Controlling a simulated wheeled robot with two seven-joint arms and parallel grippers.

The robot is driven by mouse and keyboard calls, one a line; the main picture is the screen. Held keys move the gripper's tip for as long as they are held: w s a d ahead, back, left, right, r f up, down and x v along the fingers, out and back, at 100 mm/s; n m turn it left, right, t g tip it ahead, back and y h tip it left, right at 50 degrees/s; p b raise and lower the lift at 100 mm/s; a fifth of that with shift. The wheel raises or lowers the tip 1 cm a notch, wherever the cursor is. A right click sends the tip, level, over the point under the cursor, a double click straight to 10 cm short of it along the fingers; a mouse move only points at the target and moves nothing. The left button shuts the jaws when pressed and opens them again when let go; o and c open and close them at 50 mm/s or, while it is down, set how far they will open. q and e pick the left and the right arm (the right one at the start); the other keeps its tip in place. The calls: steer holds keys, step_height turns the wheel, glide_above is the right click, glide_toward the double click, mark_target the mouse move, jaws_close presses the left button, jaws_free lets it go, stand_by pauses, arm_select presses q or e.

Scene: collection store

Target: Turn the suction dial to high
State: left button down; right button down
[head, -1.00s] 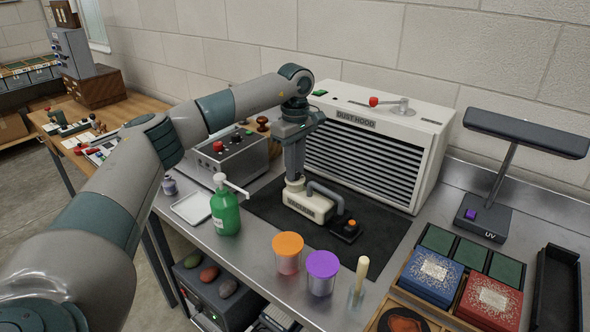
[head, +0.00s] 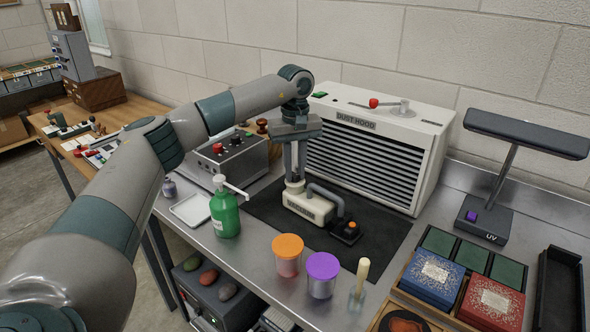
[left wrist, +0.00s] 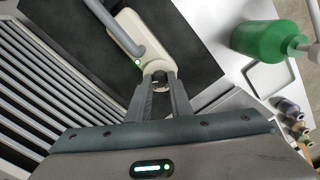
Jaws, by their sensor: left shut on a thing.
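A cream vacuum unit (head: 308,208) with a grey handle lies on the black mat in front of the dust hood. My left gripper (head: 295,180) points down at the unit's left end and is shut on the suction dial there. In the left wrist view, the fingertips (left wrist: 157,80) close around the small dial (left wrist: 158,84) at the rounded end of the cream body (left wrist: 128,28). A green light shows on the body beside it. The fingers mostly hide the dial, so I cannot read its setting. My right gripper is not in view.
The dust hood (head: 400,150) stands right behind the gripper. A green pump bottle (head: 225,215), a white tray (head: 190,209) and a grey control box (head: 232,160) are to the left. Orange-lidded (head: 287,250) and purple-lidded (head: 322,272) jars stand in front.

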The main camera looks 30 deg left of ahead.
mark_target(296, 175)
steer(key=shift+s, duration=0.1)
arm_select(q)
steer(key=c, duration=1.6)
jaws_free()
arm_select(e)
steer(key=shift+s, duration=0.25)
